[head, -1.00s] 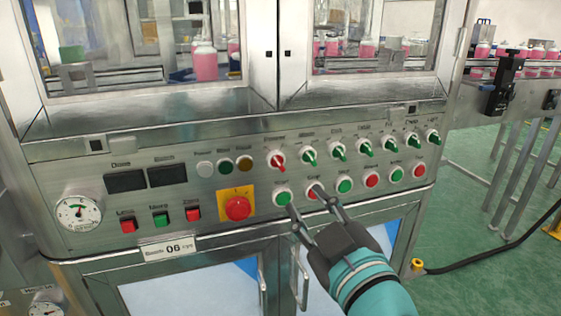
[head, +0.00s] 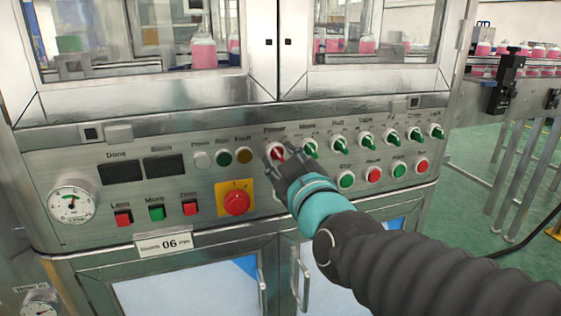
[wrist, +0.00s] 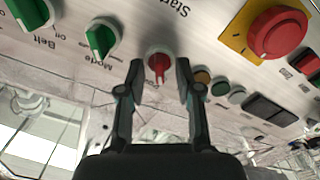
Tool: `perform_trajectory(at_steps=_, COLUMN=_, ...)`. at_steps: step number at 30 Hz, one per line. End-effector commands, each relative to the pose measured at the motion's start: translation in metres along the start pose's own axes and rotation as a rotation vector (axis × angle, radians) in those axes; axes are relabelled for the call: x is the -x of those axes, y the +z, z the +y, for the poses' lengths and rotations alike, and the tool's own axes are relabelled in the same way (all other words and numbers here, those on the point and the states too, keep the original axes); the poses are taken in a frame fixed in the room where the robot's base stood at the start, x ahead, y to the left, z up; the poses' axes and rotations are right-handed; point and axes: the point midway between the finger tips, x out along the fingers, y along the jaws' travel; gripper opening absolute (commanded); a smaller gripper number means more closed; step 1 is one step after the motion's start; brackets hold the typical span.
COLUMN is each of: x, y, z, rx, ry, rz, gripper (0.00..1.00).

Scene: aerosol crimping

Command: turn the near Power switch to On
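The Power switch (head: 277,152) is a red rotary knob on a pale collar, at the left end of the upper switch row. In the wrist view the red knob (wrist: 158,67) shows between my two fingertips, its handle roughly upright in the picture. My gripper (head: 281,159) is at the switch in the head view and partly covers it. In the wrist view my gripper (wrist: 159,71) is open, with one finger on each side of the knob and a gap showing on both sides. I cannot tell whether either finger touches it, and its On mark is not readable.
Green rotary switches, the nearest being Mode (head: 310,148), continue to the right. Push buttons such as a green one (head: 347,180) lie below. A red emergency button (head: 237,203) on a yellow plate is at lower left. Indicator lamps (head: 223,157) sit just left of Power.

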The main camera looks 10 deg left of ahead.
Motion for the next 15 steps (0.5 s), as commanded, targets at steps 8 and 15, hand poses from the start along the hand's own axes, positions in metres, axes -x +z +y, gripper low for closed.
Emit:
perform_trajectory(at_steps=8, x=-0.0075, y=0.0003, z=0.0002, rx=0.0, ry=0.0, rz=0.0, gripper=0.34)
perform_trajectory(at_steps=15, x=-0.0073, y=0.0002, z=0.0001, rx=0.0, ry=0.0, rz=0.0, gripper=0.14)
